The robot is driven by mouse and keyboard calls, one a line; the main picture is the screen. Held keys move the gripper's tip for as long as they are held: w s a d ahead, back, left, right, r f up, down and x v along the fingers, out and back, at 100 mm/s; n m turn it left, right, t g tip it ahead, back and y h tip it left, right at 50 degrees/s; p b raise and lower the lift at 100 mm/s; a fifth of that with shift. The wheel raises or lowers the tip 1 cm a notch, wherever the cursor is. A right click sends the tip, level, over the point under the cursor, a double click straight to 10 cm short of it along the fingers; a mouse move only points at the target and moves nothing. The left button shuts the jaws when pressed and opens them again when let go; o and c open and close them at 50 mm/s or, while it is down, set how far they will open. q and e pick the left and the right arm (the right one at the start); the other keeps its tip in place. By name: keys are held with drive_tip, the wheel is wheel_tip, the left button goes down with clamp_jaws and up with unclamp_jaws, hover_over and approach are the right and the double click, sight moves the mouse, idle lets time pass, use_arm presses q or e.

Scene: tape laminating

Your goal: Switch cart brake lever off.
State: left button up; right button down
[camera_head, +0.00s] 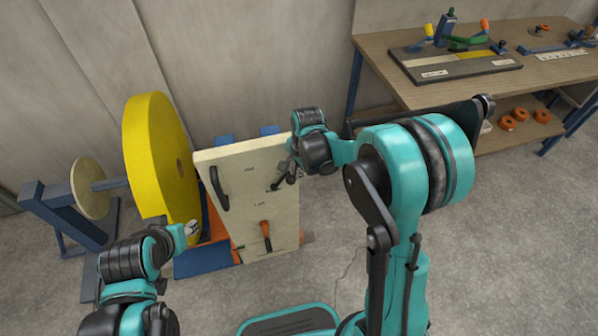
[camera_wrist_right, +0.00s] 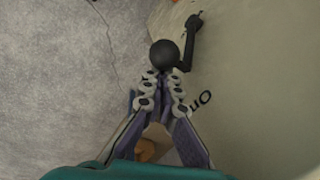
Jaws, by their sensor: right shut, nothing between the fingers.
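The cart's upright cream panel (camera_head: 240,170) carries a black lever (camera_head: 277,184) at its right edge. In the right wrist view the lever has a round black knob (camera_wrist_right: 165,55) on a bent arm, with the printed word "On" near it. My right gripper (camera_head: 293,163) is at the panel's right edge by this lever. In the wrist view its fingers (camera_wrist_right: 163,82) are shut and empty, with the tips right at the knob; I cannot tell whether they touch it. My left gripper (camera_head: 190,228) is low at the panel's left side; its jaw state is unclear.
The panel also has a black handle (camera_head: 219,188) and an orange-handled lever (camera_head: 266,235). A large yellow roll (camera_head: 150,150) stands on a blue stand (camera_head: 65,195) to the left. A wooden workbench (camera_head: 390,45) with tools is at the back right.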

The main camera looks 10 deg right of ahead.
sight(259, 178)
drive_tip(key=shift+a+r, duration=0.15)
drive_tip(key=shift+a+r+h+p, duration=0.3)
drive_tip(key=shift+a+r+h, duration=0.15)
drive_tip(key=shift+a+h, duration=0.4)
drive_tip(key=a+h, duration=0.1)
drive_tip(key=a, duration=0.1)
drive_tip(key=a+r+h, duration=0.1)
drive_tip(key=a, duration=0.2)
drive_tip(key=a+h, duration=0.1)
drive_tip(key=a, duration=0.1)
drive_tip(key=shift+s+a+r, duration=0.15)
drive_tip(key=shift+a, duration=0.25)
drive_tip(key=a, duration=0.1)
drive_tip(key=a+f+b, duration=0.1)
drive_tip(key=a, duration=0.2)
drive_tip(key=shift+s+f, duration=0.1)
drive_tip(key=shift+f, duration=0.15)
drive_tip(key=shift+r, duration=0.1)
